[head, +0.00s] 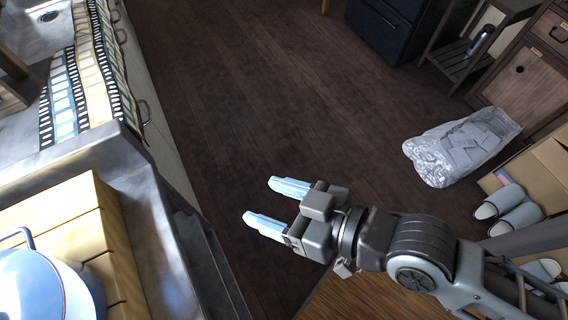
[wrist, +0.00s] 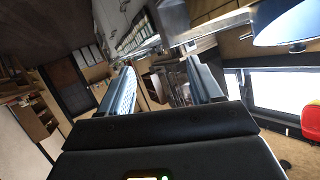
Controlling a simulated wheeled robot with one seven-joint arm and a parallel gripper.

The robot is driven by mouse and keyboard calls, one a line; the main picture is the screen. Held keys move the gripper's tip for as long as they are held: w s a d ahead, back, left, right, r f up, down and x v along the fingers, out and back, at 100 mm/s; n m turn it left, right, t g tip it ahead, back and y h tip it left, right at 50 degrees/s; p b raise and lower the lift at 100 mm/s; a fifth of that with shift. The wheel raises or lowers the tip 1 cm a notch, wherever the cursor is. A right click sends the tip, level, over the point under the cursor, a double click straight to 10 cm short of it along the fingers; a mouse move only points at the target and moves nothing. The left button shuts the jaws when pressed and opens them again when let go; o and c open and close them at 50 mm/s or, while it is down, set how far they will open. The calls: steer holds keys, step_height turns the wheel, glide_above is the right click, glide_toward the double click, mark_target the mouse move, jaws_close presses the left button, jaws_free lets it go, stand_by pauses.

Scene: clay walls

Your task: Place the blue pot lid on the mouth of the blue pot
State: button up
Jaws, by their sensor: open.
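A rounded pale-blue piece of cookware (head: 28,285) with a dark blue loop handle and a thin red rim line shows at the bottom-left corner of the head view, cut off by the frame. I cannot tell whether this is the lid, the pot or both together. My gripper (head: 259,200) is open and empty over the dark floor, to the right of the counter and well apart from the cookware. In the wrist view its two fingers (wrist: 160,80) stand apart with nothing between them. A blue rounded shape (wrist: 292,24) at the top right there is unclear.
A patterned strip (head: 92,75) lies farther back. A plastic-wrapped bundle (head: 462,147), slippers (head: 508,205) and a cardboard box (head: 548,165) are at the right. The middle floor is clear.

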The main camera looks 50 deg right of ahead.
steer(key=s+d+r+h, duration=0.1)
steer(key=s+d+r, duration=0.1)
steer(key=s+d, duration=0.2)
steer(key=s+d+r+t+h, duration=0.1)
steer(key=s+d+r+h, duration=0.1)
steer(key=s, duration=0.7)
steer(key=shift+d+r, duration=0.6)
steer(key=shift+d, duration=0.45)
